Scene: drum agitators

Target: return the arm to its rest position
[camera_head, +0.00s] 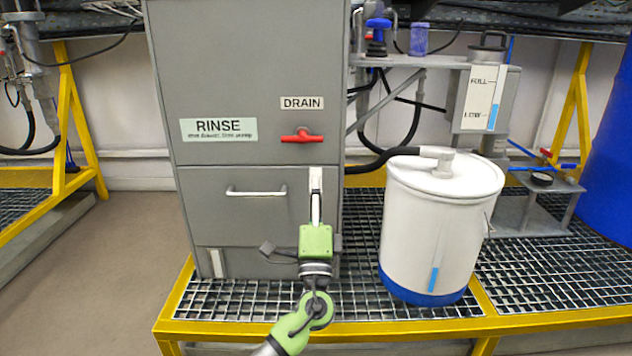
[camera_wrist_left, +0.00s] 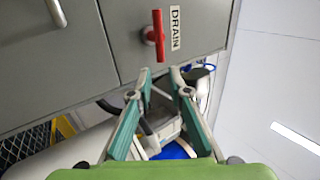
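My left gripper (camera_head: 316,185) is at the lower middle of the head view, in front of the grey cabinet (camera_head: 240,75). Its arm comes up from the bottom edge. In the left wrist view, the gripper's two teal fingers (camera_wrist_left: 161,78) stand apart with nothing between them, so it is open and empty. The red drain handle (camera_head: 301,136) is on the cabinet front, above the fingertips in the head view. It also shows in the left wrist view (camera_wrist_left: 155,36), apart from the fingers. My right gripper is not in view.
A white drum (camera_head: 440,215) with a blue base stands on the yellow-framed grating (camera_head: 330,300), right of my arm. A hose joins its lid. A drawer handle (camera_head: 257,192) juts out left of the gripper. The floor at the left (camera_head: 130,240) is clear.

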